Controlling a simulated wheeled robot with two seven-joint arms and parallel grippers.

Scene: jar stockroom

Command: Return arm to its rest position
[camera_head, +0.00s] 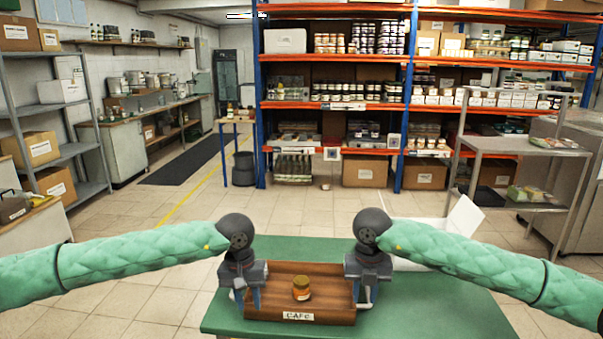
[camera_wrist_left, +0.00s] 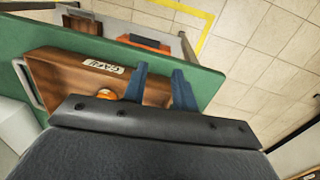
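A brown wooden tray (camera_head: 300,315) with a white label and pale end handles sits on the green table (camera_head: 430,310). A small orange jar with a gold lid (camera_head: 301,288) stands inside it. My left gripper (camera_head: 247,300) is at the tray's left end, fingers pointing down by the handle. In the left wrist view its two blue fingers (camera_wrist_left: 160,85) are apart, with nothing clearly held between them; the tray (camera_wrist_left: 60,75) lies beside them. My right gripper (camera_head: 362,293) is at the tray's right end by the right handle (camera_head: 368,303); its grip is unclear.
The green table has bare room right of the tray. A white open box or panel (camera_head: 450,228) is behind the table's right side. Further back are an orange-and-blue rack (camera_head: 335,106) of jars, a steel cart (camera_head: 510,145), and grey shelving (camera_head: 50,108) at left. Tiled floor lies between.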

